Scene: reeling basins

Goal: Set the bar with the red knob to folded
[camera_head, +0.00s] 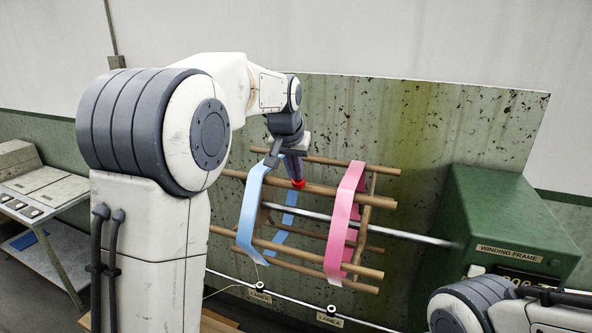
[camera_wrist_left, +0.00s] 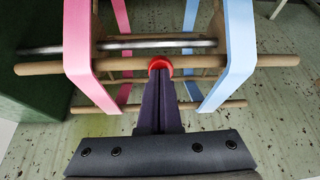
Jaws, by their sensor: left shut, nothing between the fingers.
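The reel has several wooden bars around a metal shaft. The bar with the red knob (camera_head: 330,191) runs across its near upper side and also shows in the wrist view (camera_wrist_left: 215,61). The red knob (camera_head: 298,184) sits between the blue band and the pink band; it also shows in the wrist view (camera_wrist_left: 160,64). My left gripper (camera_head: 296,174) is shut and empty. Its purple fingertips (camera_wrist_left: 161,76) are at the knob and partly cover it; I cannot tell whether they touch. My right gripper is out of view.
A blue band (camera_head: 249,213) and a pink band (camera_head: 344,222) wrap the reel on either side of the fingers. A green winding frame box (camera_head: 500,225) stands at the right. A lower rail (camera_head: 290,300) runs below. A control desk (camera_head: 45,190) stands at the left.

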